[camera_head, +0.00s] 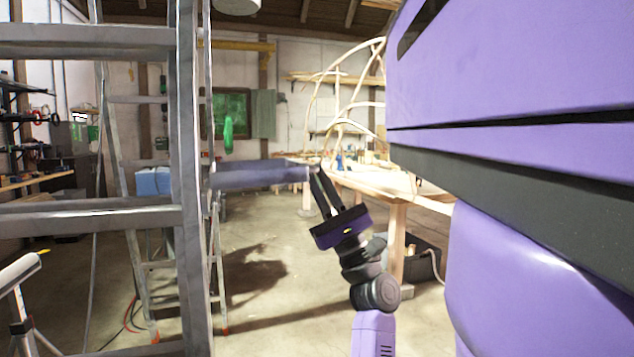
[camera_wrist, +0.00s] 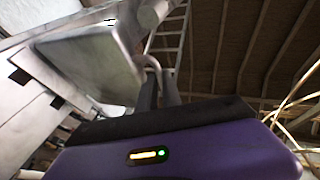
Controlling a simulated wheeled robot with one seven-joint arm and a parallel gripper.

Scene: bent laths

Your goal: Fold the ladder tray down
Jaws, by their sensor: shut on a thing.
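The stepladder (camera_head: 190,190) stands at the left, large and close, with grey metal rails and rungs. The ladder tray (camera_head: 255,174) is a flat grey-blue slab seen nearly edge-on, sticking out level to the right from the ladder. My gripper (camera_head: 317,172) is at the tray's right end, with its fingers pointing up and shut on it. In the wrist view, the tray's grey underside (camera_wrist: 90,65) fills the upper left. A curved bar there meets the fingertips (camera_wrist: 160,78), and the exact contact is partly hidden.
A wooden workbench (camera_head: 390,185) with bent laths (camera_head: 345,90) stands behind my gripper. A white trestle (camera_head: 20,275) is at the lower left. A blue box (camera_head: 153,181) shows behind the ladder. The concrete floor between ladder and bench is mostly clear.

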